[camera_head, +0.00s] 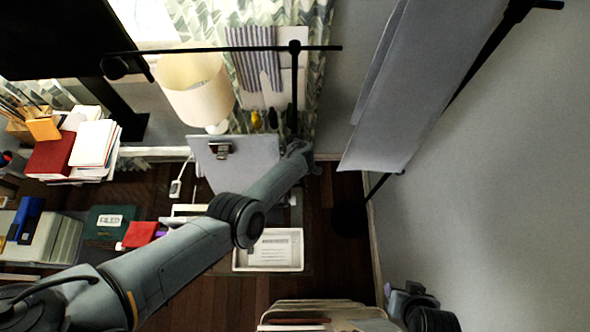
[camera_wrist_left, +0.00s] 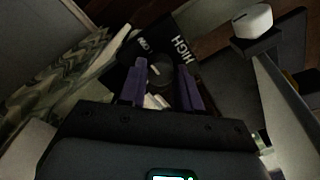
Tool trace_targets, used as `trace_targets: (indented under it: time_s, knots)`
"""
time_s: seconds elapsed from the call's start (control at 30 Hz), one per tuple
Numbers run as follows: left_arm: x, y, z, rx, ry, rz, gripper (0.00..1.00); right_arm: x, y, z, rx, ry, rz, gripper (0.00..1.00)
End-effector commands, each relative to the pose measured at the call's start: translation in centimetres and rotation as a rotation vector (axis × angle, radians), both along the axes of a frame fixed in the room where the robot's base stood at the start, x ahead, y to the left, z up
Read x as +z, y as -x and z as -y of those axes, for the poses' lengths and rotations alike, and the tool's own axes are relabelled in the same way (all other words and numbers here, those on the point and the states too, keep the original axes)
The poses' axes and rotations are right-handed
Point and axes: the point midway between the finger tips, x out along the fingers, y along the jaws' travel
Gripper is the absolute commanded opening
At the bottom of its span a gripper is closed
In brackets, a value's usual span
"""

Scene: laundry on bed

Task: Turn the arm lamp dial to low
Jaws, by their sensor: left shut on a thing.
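In the left wrist view, my left gripper (camera_wrist_left: 162,80) has its two purple fingers on either side of a dark round dial (camera_wrist_left: 158,71) and is shut on it. A pale mark shows on the dial; its exact direction is hard to read. The dial sits on a black panel with a white HIGH label (camera_wrist_left: 182,50) on the right and a partly readable label, likely LOW (camera_wrist_left: 142,44), on the left. In the head view, my left arm reaches up to the black lamp post (camera_head: 294,85); the fingers and dial are too small to make out there.
A cream lampshade (camera_head: 197,88) stands left of the post, near a grey clipboard (camera_head: 235,160). Books (camera_head: 97,140) and a white tray (camera_head: 268,250) lie nearby. A large grey panel (camera_head: 405,90) hangs at the right. In the wrist view, a white knob (camera_wrist_left: 252,20) sits at upper right.

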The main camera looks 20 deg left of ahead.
Motion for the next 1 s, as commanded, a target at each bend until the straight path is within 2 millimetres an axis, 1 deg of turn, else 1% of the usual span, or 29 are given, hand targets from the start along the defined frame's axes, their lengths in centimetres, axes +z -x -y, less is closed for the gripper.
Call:
trace_targets:
  time_s: [0.13, 0.17, 0.3, 0.33, 0.57, 0.67, 0.83, 1.0]
  knots:
    - [0.1, -0.1, 0.1, 0.001, 0.0, 0.001, 0.03, 0.0, 0.0, -0.1, -0.001, -0.002, 0.0, 0.43]
    - [0.1, -0.1, 0.1, 0.001, 0.001, 0.001, 0.36, 0.0, 0.0, -0.1, -0.001, -0.002, 0.0, 0.43]
    - [0.1, -0.1, 0.0, 0.001, 0.0, 0.001, 0.57, 0.0, 0.0, -0.1, -0.004, -0.005, 0.0, 0.43]
    - [0.1, -0.1, 0.0, 0.001, 0.0, 0.001, 0.59, 0.0, 0.0, -0.2, -0.004, -0.007, 0.0, 0.43]
    - [0.1, 0.0, 0.0, 0.001, 0.0, 0.0, 0.59, 0.1, 0.0, -0.2, -0.006, -0.01, -0.001, 0.43]
    - [0.4, 0.0, 0.0, 0.001, 0.0, 0.001, 0.59, 0.3, 0.0, -0.2, -0.006, -0.01, -0.001, 0.43]
    - [2.2, 0.0, 0.1, 0.001, 0.0, 0.001, 0.59, 1.4, 0.0, -0.2, -0.006, -0.009, 0.0, 0.43]
    - [5.1, -0.1, 0.1, 0.002, 0.0, 0.002, 0.59, 2.8, 0.0, -0.2, -0.005, -0.008, 0.0, 0.43]
